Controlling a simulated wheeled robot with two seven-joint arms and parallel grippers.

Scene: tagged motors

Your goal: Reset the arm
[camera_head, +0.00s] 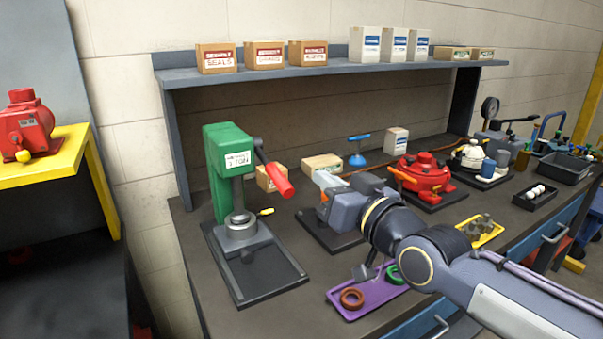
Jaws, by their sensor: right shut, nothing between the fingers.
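My right arm comes in from the lower right, over the front of the workbench (190,255). Its right gripper (364,271) is shut and empty, above the back edge of the purple tray (345,311). The tray holds a brown ring (352,298) and a green ring (396,275). The wrist hides part of the bench behind it, including much of a device on a dark plate (318,233). My left gripper is not in view.
A green press (222,155) with a red handle stands left of the arm. A red device (421,175) and a yellow tray (490,240) lie close behind it. A shelf (330,69) with boxes spans the back. A red motor (27,125) sits on a yellow stand at left.

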